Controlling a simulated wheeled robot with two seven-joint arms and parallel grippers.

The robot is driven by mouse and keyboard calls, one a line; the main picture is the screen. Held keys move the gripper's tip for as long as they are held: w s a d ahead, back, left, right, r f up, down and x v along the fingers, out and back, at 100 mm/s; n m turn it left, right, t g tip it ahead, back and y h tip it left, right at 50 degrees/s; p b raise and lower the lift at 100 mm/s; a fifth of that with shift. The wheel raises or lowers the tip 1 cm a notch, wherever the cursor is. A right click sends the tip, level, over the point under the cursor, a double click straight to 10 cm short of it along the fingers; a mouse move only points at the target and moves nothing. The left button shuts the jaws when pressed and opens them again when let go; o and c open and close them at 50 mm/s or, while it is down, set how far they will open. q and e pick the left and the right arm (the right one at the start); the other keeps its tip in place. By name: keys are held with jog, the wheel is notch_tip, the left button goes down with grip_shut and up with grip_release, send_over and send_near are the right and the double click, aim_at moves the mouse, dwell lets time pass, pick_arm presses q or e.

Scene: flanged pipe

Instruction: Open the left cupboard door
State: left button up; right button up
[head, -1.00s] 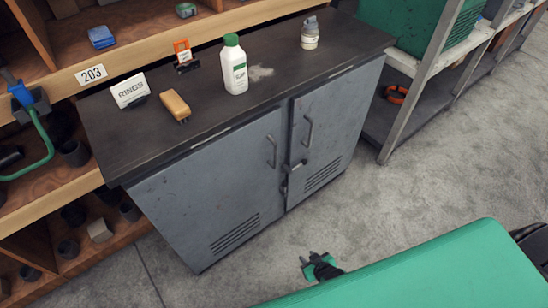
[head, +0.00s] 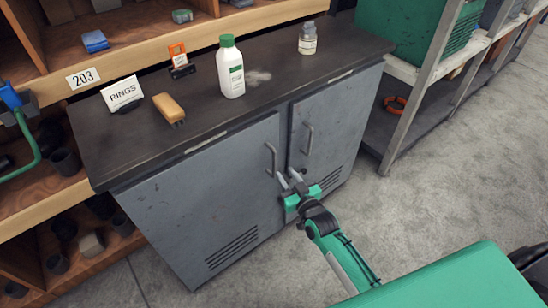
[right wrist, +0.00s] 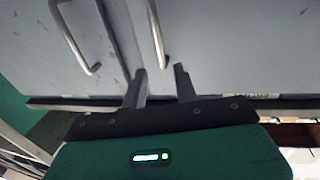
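The grey left cupboard door (head: 205,195) is shut, flush beside the grey right door (head: 335,125). The left door's bar handle (head: 271,158) stands upright near the middle seam; the right door's handle (head: 309,138) is close by. My right gripper (head: 288,176) is in front of the doors, near the lower end of the left handle. In the right wrist view its two fingers (right wrist: 160,75) are apart. One handle (right wrist: 157,35) ends close to the gap between them; whether it lies between them in depth is unclear. My left gripper is out of view.
Shelving is at left, a metal rack (head: 420,85) at right. Grey floor (head: 450,180) is clear.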

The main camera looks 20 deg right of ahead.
aim_at(275, 159)
jog(key=w, duration=0.3)
jog(key=w+a, duration=0.1)
jog(key=w, duration=0.5)
jog(key=shift+a, duration=0.2)
grip_shut()
